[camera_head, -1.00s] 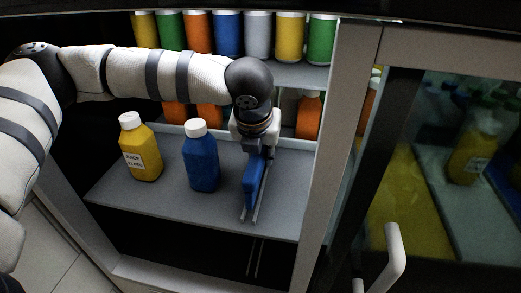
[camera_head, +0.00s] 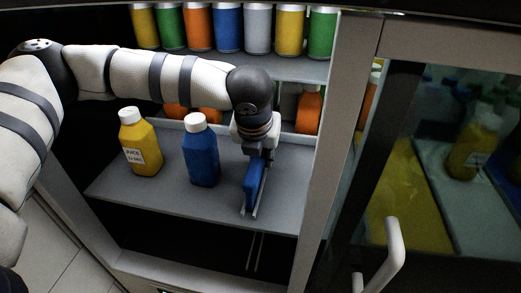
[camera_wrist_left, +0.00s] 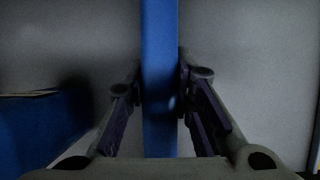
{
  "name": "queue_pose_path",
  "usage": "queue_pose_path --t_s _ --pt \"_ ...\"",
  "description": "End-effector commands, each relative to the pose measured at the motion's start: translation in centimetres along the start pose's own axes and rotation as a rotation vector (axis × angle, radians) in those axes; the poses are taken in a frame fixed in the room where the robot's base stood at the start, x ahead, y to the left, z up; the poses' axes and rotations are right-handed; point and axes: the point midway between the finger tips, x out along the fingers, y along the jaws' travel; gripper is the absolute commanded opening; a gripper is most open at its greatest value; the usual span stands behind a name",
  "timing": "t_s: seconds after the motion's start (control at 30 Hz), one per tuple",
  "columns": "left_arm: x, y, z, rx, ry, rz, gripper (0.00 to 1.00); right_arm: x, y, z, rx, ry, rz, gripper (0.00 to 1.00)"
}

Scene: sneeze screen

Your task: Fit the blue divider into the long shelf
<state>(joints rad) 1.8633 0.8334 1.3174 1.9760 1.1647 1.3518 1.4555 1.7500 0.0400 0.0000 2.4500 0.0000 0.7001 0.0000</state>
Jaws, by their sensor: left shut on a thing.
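The blue divider (camera_head: 253,187) stands on edge at the front right of the long grey shelf (camera_head: 225,205). Its lower edge is by two thin pale rails (camera_head: 256,211) at the shelf's front; I cannot tell whether it sits fully between them. My left gripper (camera_head: 259,158) points down over the divider and is shut on it. In the left wrist view the divider (camera_wrist_left: 160,45) runs upright between the fingers (camera_wrist_left: 160,95), with a finger on each side. My right gripper is not in view.
A blue bottle (camera_head: 202,155) and a yellow bottle (camera_head: 143,148) stand left of the divider. Orange bottles (camera_head: 309,112) are behind. A cabinet post (camera_head: 333,130) and a glass door with a white handle (camera_head: 392,250) are at right.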

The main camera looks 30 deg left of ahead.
Motion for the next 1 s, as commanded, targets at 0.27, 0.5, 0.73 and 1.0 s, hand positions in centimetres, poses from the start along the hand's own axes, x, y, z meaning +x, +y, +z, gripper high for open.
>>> queue_pose_path --t_s 0.27,0.5,0.73,1.0 --pt "-0.1 0.0 0.1 0.0 -0.001 0.0 0.36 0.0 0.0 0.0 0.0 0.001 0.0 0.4" --pt "-0.1 0.0 0.0 0.0 0.0 0.0 0.45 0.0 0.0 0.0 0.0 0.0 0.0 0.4" --pt "-1.6 0.0 -0.2 0.004 -0.002 0.0 0.45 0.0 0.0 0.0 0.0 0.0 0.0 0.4" --pt "-4.8 -0.3 -7.2 0.007 0.0 -0.002 0.45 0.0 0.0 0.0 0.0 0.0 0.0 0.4"
